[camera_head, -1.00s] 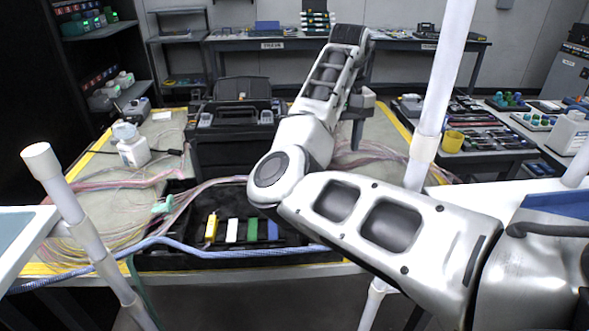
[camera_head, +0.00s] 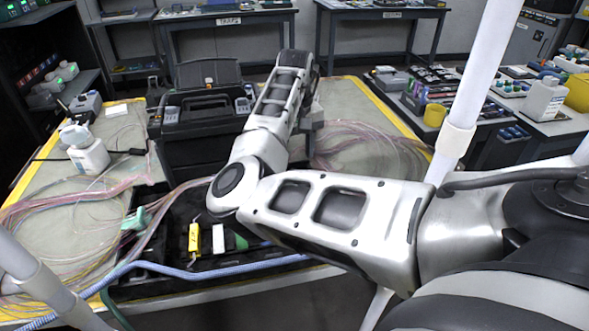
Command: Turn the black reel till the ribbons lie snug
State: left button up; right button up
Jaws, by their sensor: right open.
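Pink and pale ribbons (camera_head: 365,140) lie in loose loops on the bench right of the black splicing machine. More ribbons (camera_head: 80,205) spread over the left side and run toward the black tray. I cannot make out the black reel; my right arm covers part of the bench and tray. My right gripper (camera_head: 308,128) is at the far end of that arm, just right of the machine and near the right-hand ribbons. It is small and partly hidden behind my forearm; it is open, and I see nothing in it. My left gripper is not in view.
The splicing machine (camera_head: 205,115) stands open-lidded at the bench's back. The black tray (camera_head: 165,265) at the front holds a yellow piece (camera_head: 194,238) and a white piece (camera_head: 218,238). A blue cable (camera_head: 215,273) crosses its front. A white bottle (camera_head: 90,157) stands left.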

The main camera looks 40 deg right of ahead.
notch_tip(320, 180, down, 6)
jog(key=shift+r, duration=0.15)
jog(key=c, duration=1)
